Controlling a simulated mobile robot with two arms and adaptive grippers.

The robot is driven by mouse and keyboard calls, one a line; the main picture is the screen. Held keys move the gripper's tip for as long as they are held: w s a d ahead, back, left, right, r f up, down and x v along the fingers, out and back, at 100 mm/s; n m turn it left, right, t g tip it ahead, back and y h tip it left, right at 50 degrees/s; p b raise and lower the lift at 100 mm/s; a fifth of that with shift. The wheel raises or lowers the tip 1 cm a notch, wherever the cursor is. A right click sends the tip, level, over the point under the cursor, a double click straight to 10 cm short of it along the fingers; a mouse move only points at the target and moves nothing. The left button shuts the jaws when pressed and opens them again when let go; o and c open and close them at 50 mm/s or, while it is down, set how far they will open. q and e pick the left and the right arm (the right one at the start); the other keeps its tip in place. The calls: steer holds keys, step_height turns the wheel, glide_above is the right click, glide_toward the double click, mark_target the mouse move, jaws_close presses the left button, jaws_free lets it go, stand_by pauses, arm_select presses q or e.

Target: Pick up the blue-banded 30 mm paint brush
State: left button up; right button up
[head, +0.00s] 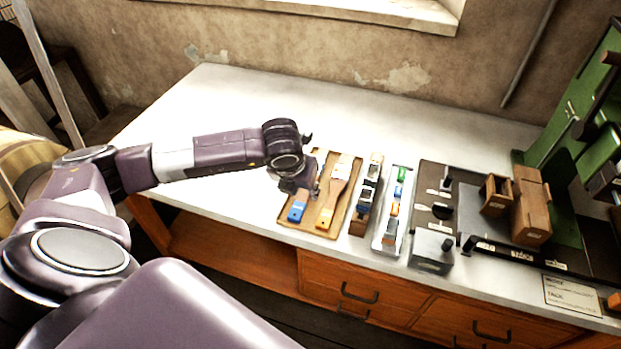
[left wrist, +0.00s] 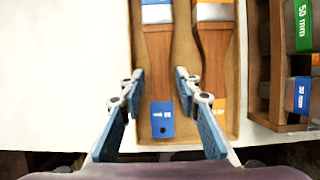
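The blue-banded paint brush (left wrist: 158,58) lies in a shallow wooden tray (head: 284,222), with a wooden handle and a blue labelled end. Its blue end also shows in the head view (head: 296,212); its number is too small to read surely. My left gripper (left wrist: 158,88) is open, with one finger on each side of the handle and nothing visibly clasped. In the head view the left gripper (head: 314,190) hangs over the tray and hides part of this brush. An orange-ended brush (left wrist: 213,55) lies beside it on the right, close to the right finger. My right gripper is not in view.
Right of the tray stand a wooden rack (head: 358,226) with labelled blocks and a pale tray (head: 391,246) of coloured pieces. Beyond are a dark fixture board (head: 432,178) and a green press (head: 580,110). The white bench (head: 225,105) is clear at left and behind.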

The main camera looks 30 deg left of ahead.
arm_select(q)
steer(key=shift+w+f, duration=0.15)
steer(key=shift+f, duration=0.2)
steer(key=shift+c, duration=0.4)
jaws_close()
steer(key=shift+r, duration=0.15)
